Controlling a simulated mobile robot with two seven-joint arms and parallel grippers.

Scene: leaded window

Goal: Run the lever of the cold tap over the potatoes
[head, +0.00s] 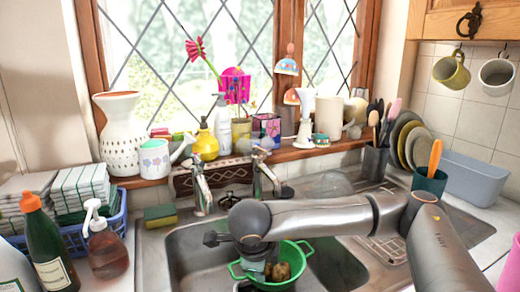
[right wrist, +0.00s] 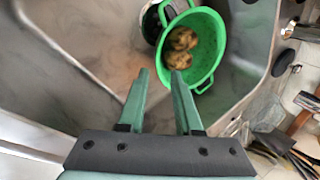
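Two chrome taps stand at the back of the sink, a left tap (head: 202,187) and a right tap (head: 264,172), each with a lever on top. I cannot tell which is cold, and I see no running water. A green colander (head: 237,271) sits in the sink with brown potatoes (head: 281,271) in it. In the right wrist view the colander (right wrist: 215,62) and potatoes (right wrist: 182,45) lie beyond my fingertips, slightly right. My right gripper (right wrist: 160,74) is open and empty, low over the sink; in the head view my wrist partly hides it. My left gripper is out of view.
The sill behind the taps is crowded with a white vase (head: 118,130), a yellow bottle (head: 206,143) and flowers. Left of the sink are a sponge (head: 160,215), a soap bottle (head: 107,250) and a blue basket (head: 112,222). Plates and a utensil cup (head: 374,162) stand right.

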